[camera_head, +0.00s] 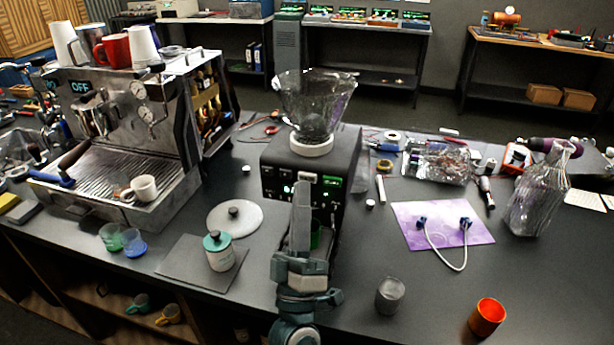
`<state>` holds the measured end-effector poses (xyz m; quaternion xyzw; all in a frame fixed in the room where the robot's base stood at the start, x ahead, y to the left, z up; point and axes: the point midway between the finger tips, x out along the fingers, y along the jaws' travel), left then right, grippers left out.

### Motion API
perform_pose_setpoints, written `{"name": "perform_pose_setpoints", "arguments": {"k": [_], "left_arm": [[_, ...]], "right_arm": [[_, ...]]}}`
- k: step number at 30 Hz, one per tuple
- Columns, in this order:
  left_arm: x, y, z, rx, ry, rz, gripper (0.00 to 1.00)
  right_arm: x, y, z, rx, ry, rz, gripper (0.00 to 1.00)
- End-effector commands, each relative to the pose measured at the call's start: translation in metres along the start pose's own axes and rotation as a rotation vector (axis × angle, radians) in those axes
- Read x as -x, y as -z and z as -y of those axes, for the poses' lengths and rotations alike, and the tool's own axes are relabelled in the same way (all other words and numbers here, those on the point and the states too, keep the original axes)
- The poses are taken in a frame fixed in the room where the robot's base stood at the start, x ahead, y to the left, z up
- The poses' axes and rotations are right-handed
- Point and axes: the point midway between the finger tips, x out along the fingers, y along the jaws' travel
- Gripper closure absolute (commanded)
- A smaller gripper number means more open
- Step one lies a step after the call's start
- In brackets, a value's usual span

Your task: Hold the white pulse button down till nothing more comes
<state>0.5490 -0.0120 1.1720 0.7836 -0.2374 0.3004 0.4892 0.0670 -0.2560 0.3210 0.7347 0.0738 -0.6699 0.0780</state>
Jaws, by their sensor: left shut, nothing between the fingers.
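The black grinder (275,160) stands at the middle of the bench, with a clear hopper (312,105) on top and a lit green display (332,182) on its front. A small white button (307,177) shows on the front, left of the display. My left gripper (301,192) is shut and empty, pointing up at the grinder's front. Its tips are just below the white button; I cannot tell whether they touch it. A green cup (316,236) behind the gripper is mostly hidden, so its contents do not show. My right gripper is not in view.
An espresso machine (130,125) stands at the left. A grey cup (390,296), an orange cup (487,317) and a glass bottle (538,195) are at the right.

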Motion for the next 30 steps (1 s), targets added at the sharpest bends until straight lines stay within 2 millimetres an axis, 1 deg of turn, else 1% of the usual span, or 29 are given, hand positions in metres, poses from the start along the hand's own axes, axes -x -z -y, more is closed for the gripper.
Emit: {"name": "perform_pose_setpoints", "arguments": {"k": [9,13,30], "left_arm": [[0.001,0.000,0.000,0.000,0.000,0.000,1.00],[0.004,0.002,-0.003,0.000,0.001,0.001,1.00],[0.033,0.024,-0.025,0.001,0.001,0.000,1.00]], "right_arm": [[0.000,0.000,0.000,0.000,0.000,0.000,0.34],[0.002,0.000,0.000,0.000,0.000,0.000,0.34],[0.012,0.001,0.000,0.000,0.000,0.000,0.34]]}}
